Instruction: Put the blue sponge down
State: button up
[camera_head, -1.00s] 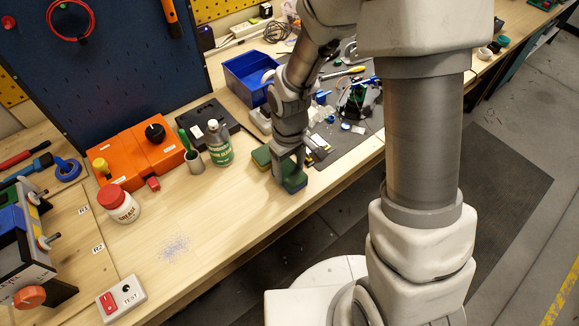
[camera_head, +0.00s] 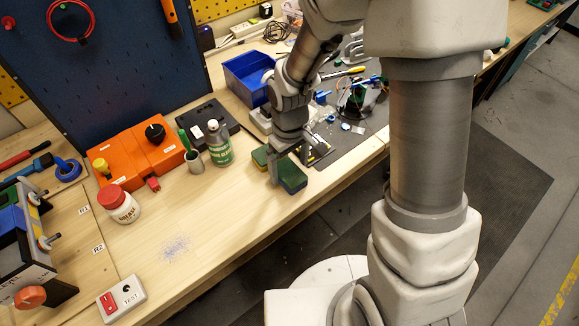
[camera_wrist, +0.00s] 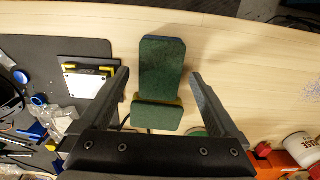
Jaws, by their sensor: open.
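The blue sponge (camera_head: 292,176), with a dark green top face, lies flat on the wooden bench near its front edge. In the wrist view the blue sponge (camera_wrist: 162,62) shows its green face and a thin blue edge. My gripper (camera_wrist: 159,75) is open, with one finger on each side of the sponge and a visible gap on both sides. In the head view my gripper (camera_head: 289,163) is just above and behind the blue sponge. A second sponge, yellow with a green top (camera_head: 261,156), sits right beside it; the wrist view also shows this yellow sponge (camera_wrist: 157,116).
A green-labelled bottle (camera_head: 218,143) and a grey cup (camera_head: 194,161) stand to the left. A dark mat (camera_head: 352,146) with tools and small parts lies to the right. A blue bin (camera_head: 247,77) is behind.

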notch_tip(320, 180, up, 11)
notch_tip(320, 180, up, 10)
jog(key=m+t, duration=0.3)
send_over(290, 172)
jog(key=s+d, duration=0.4)
jog(key=d, duration=0.2)
jog(key=s+d+r+m+t, duration=0.2)
jog(key=s+d+r+m, duration=0.1)
jog(key=s, duration=0.5)
notch_tip(290, 172, up, 2)
jog(key=shift+s+d+r+m+t+p, duration=0.2)
jog(key=shift+d+r+m+t+p, duration=0.15)
jog(key=shift+d, duration=0.4)
jog(key=shift+o, duration=0.2)
jog(key=shift+f, duration=0.15)
